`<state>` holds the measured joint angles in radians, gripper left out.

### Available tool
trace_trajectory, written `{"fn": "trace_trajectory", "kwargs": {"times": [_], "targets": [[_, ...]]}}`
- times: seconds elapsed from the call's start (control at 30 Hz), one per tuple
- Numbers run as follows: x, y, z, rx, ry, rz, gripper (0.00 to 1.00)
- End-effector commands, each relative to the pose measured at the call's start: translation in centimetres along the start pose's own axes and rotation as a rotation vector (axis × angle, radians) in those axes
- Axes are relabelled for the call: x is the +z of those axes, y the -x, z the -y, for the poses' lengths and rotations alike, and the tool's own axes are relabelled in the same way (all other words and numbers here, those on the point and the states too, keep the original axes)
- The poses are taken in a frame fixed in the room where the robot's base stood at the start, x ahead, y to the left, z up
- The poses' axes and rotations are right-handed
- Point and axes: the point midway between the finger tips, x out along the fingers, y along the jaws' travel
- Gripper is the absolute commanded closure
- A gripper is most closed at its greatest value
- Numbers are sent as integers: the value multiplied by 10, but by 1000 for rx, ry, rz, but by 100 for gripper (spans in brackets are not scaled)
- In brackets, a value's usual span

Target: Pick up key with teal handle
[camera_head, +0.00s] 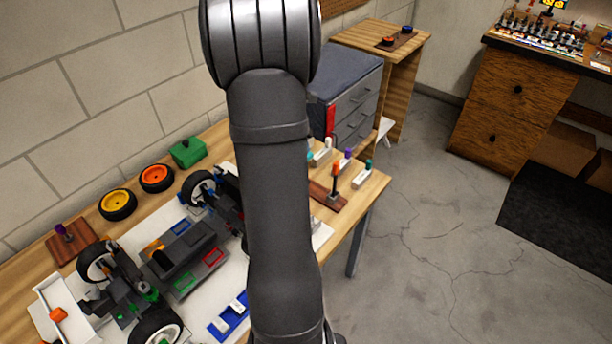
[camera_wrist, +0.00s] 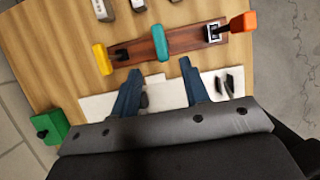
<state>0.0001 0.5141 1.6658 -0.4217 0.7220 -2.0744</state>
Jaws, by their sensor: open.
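In the wrist view a teal handle (camera_wrist: 161,43) stands out from a dark wooden board (camera_wrist: 190,42). It sits between a yellow handle (camera_wrist: 103,58) at the board's left end and an orange handle (camera_wrist: 243,22) at its right. My gripper (camera_wrist: 159,68) is open and empty, with its two blue fingers apart. In that picture the teal handle lies just beyond the fingertips, roughly centred between them, and nothing is between the fingers at their tips. In the head view my arm hides the gripper and part of the board (camera_head: 327,197).
White-based pieces, one with a teal top (camera_head: 369,164), stand beside the board. A green box (camera_head: 187,152), two wheels (camera_head: 156,178) and car parts (camera_head: 180,255) cover the bench's left side. A drawer cabinet (camera_head: 355,110) stands behind. Some bare wood (camera_wrist: 55,45) shows near the board.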

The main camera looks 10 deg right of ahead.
Motion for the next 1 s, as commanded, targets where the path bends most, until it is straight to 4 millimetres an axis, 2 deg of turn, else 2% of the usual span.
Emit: {"fn": "trace_trajectory", "kwargs": {"times": [0.1,0.3,0.57,0.8,1.0], "targets": [[0,-26,1,-3,-1,-2,58],[0,-58,0,-2,-2,-1,58],[0,-75,0,-1,-3,-1,58],[0,-108,2,-2,-3,-2,58],[0,-121,1,1,-3,0,58]]}}
